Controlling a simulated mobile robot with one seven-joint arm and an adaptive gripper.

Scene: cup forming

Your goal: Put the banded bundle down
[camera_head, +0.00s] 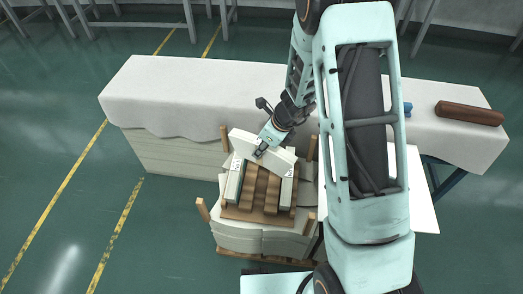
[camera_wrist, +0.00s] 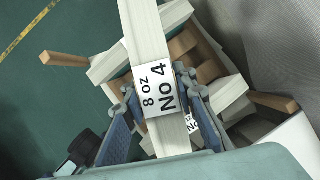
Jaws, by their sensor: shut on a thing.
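My gripper (camera_head: 262,150) is shut on a white banded bundle (camera_head: 246,139), a long pale block. In the wrist view the bundle (camera_wrist: 145,35) runs between the two blue-grey fingers (camera_wrist: 158,98), and its white label reads "8 oz No 4". It sits across the far end of a wooden tray (camera_head: 240,214). I cannot tell whether it touches what is below. Other pale bundles stand in the tray, one at the left (camera_head: 233,182) and one at the right (camera_head: 287,194), with brown wood slats (camera_head: 260,190) between them.
The tray rests on a stack of white sheets (camera_head: 262,240) with upright wooden posts (camera_head: 203,209) around it. My arm hides part of the table. Green floor is clear at left.

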